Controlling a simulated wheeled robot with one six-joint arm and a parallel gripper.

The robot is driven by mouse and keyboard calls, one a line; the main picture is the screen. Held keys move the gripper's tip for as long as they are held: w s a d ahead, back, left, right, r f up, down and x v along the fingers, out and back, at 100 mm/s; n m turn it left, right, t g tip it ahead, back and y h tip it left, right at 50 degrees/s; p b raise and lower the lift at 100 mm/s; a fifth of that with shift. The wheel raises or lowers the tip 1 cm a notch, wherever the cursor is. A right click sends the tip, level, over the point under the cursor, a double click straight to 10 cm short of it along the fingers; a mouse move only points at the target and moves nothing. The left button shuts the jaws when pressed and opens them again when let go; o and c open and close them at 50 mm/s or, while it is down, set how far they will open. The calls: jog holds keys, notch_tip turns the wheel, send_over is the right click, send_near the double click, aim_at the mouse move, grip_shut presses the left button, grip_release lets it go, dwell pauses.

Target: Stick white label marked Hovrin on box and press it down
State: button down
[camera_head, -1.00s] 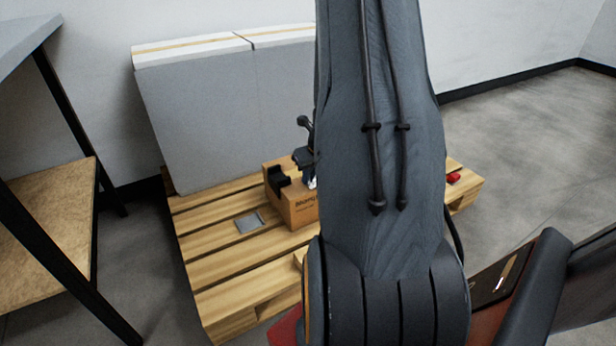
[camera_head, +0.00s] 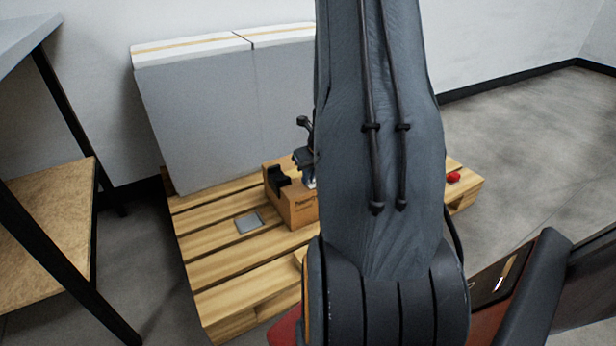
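Part of my gripper (camera_head: 304,160) shows as a dark shape at the left edge of my arm, over the top of the box. Its fingertips are mostly hidden, so I cannot tell whether it is open or shut or touches the box. A small pale patch shows just below it. I cannot make out a label marked Hovrin.
A black holder-like object (camera_head: 278,181) is at the box's left end. A grey square plate (camera_head: 249,222) lies on the pallet. A red object (camera_head: 453,177) is at the pallet's right end. Tall grey panels (camera_head: 215,115) stand behind; a shelf rack (camera_head: 60,215) stands left.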

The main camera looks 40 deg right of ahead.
jog(key=shift+f, duration=0.1)
dwell(0.3)
jog(key=c, duration=1.9)
grip_release()
jog(key=shift+o, duration=0.2)
jog(key=shift+r+p, duration=3.55)
jog(key=shift+p, duration=0.5)
